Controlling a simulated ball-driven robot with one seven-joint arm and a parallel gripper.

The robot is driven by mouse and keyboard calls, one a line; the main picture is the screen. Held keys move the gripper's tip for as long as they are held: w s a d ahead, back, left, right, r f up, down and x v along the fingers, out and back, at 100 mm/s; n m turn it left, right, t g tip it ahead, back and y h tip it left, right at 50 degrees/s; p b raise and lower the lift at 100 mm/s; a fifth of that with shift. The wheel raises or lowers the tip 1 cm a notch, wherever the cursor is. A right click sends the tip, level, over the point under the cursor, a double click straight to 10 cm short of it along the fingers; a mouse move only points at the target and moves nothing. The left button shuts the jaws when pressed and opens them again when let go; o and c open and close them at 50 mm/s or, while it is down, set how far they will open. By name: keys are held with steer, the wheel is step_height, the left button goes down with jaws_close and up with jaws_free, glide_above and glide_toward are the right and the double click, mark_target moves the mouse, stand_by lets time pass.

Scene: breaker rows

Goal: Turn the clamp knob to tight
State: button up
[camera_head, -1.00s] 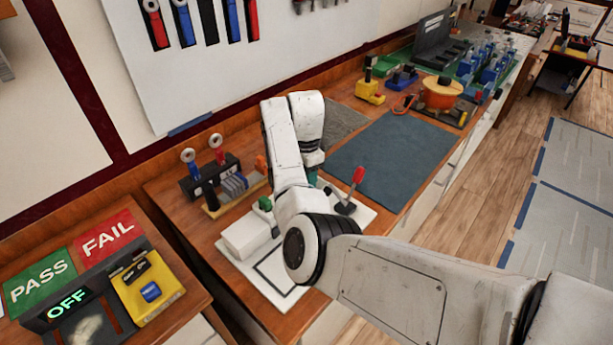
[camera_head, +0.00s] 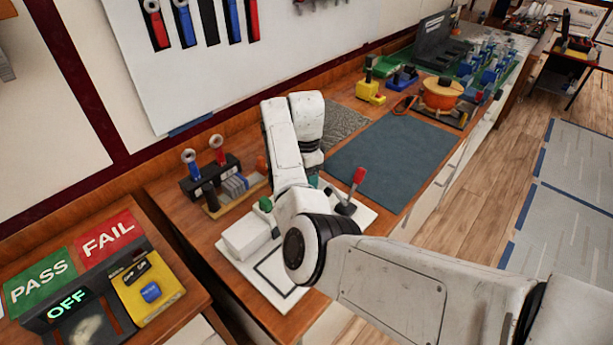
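A white fixture board (camera_head: 359,219) lies on the wooden bench. A white block (camera_head: 245,238) sits on its left side, and a small green knob (camera_head: 265,204) stands at that block's back. A red-handled lever (camera_head: 357,178) on a dark base stands on the board's right side, tilted. A bit of teal (camera_head: 313,181) shows just under my wrist, mostly hidden by my arm. I cannot tell which part is the clamp knob or how it is turned. My arm reaches over the board and its wrist points down behind my own links. My fingertips are hidden.
A tool rack (camera_head: 212,181) with several upright handles stands left of the board. A blue-grey mat (camera_head: 395,160) lies clear on the right. The PASS/FAIL panel (camera_head: 75,262) and yellow box (camera_head: 148,289) are at the lower left. An orange spool (camera_head: 440,94) stands farther back.

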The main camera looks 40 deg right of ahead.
step_height(320, 180, up, 11)
steer(key=shift+f+b, duration=0.15)
steer(key=shift+b, duration=0.8)
steer(key=shift+s, duration=0.1)
